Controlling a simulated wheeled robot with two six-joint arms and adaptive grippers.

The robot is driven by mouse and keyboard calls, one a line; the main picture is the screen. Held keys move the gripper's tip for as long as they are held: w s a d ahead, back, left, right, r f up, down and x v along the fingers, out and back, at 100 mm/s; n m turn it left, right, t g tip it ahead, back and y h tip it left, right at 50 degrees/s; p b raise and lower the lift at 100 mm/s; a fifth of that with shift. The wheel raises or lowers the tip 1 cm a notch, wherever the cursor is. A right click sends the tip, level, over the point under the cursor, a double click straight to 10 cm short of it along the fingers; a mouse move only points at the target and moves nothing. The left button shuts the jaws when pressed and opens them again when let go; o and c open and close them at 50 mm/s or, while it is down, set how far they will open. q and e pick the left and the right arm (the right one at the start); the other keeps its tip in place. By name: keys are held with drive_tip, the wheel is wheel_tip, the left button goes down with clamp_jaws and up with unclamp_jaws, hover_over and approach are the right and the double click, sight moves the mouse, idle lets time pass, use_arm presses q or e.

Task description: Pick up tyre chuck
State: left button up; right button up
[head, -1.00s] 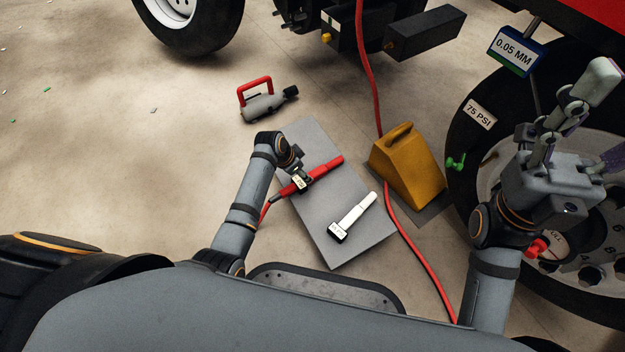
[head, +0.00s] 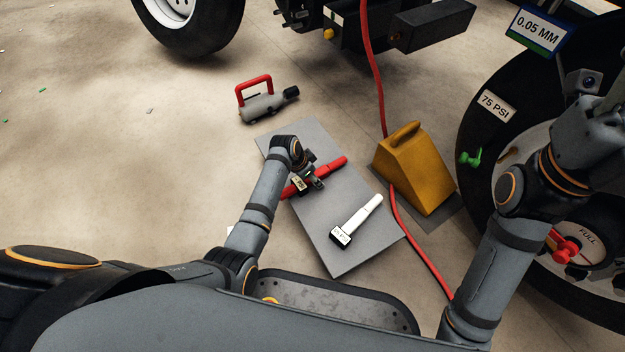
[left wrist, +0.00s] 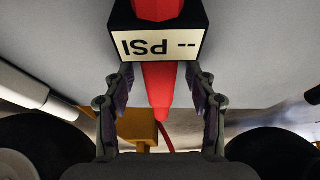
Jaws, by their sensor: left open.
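The tyre chuck (head: 330,168), a red tool with a black display box, lies on the grey mat (head: 332,258). In the left wrist view its box reads "-- PSI" upside down, and its red body (left wrist: 158,85) runs between the fingers. My left gripper (head: 309,183) is at the tool's middle and hides part of it. Its two fingers (left wrist: 160,95) stand apart on either side of the red body, with gaps visible. My right arm (head: 490,255) is at the right, with its fingers outside the picture.
A white gauge-like tool (head: 357,220) lies on the mat. A yellow wheel chock (head: 412,170) and a red hose (head: 420,245) are to the right. A wheel (head: 478,130) tagged "75 PSI" stands there. A grey device with a red handle (head: 266,105) is behind the mat.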

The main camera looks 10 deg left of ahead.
use_arm(q)
clamp_jaws()
idle(0.3)
drive_tip(key=shift+r, duration=0.15)
